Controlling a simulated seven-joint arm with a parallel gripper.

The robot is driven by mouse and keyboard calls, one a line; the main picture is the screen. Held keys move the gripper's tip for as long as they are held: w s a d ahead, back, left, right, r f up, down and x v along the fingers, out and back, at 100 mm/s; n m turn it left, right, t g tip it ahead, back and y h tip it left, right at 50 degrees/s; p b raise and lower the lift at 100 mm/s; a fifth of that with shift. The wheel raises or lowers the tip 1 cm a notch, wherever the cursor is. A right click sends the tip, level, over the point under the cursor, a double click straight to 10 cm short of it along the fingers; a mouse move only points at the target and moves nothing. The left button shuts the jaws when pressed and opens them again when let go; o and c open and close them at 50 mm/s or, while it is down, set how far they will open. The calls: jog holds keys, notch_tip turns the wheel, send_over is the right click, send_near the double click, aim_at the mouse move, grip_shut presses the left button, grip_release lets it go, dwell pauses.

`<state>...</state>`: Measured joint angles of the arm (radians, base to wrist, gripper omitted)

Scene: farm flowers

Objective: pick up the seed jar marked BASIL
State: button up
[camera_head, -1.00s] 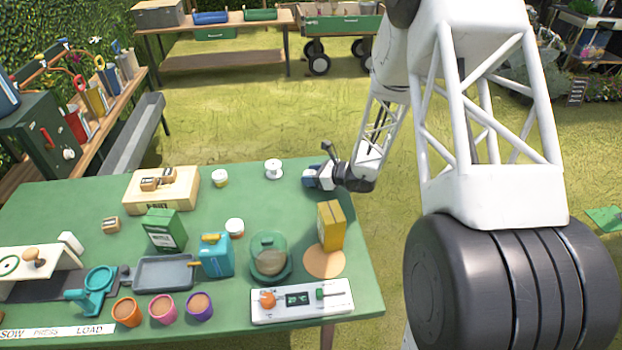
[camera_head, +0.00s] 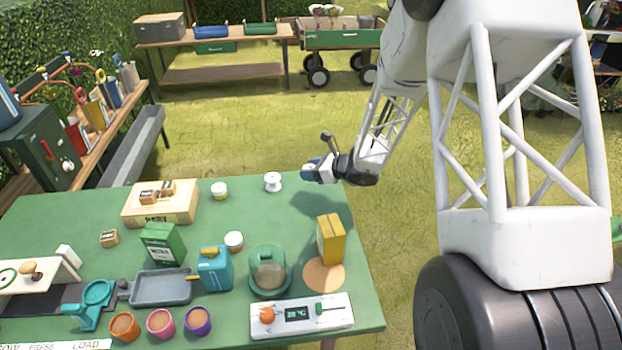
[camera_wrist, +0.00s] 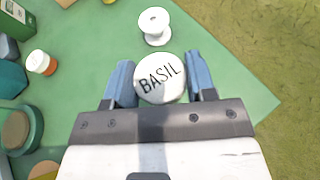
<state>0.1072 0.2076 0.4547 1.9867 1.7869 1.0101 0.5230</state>
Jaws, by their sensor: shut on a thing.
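The seed jar marked BASIL (camera_wrist: 160,78) sits between the two fingers of my gripper (camera_wrist: 160,84) in the wrist view, its white lid and black lettering facing the camera. My gripper is shut on it. In the head view my gripper (camera_head: 312,172) is raised above the back right of the green table, with its shadow on the tabletop below. The jar is mostly hidden by the fingers in the head view.
A white spool (camera_head: 272,182) stands left of my gripper. Two other small jars (camera_head: 219,190) (camera_head: 234,241) stand further left. A yellow box (camera_head: 330,240) and a glass dome (camera_head: 268,272) stand nearer the front. The table's right edge is close by.

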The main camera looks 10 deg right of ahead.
jog(key=shift+r, duration=1.1)
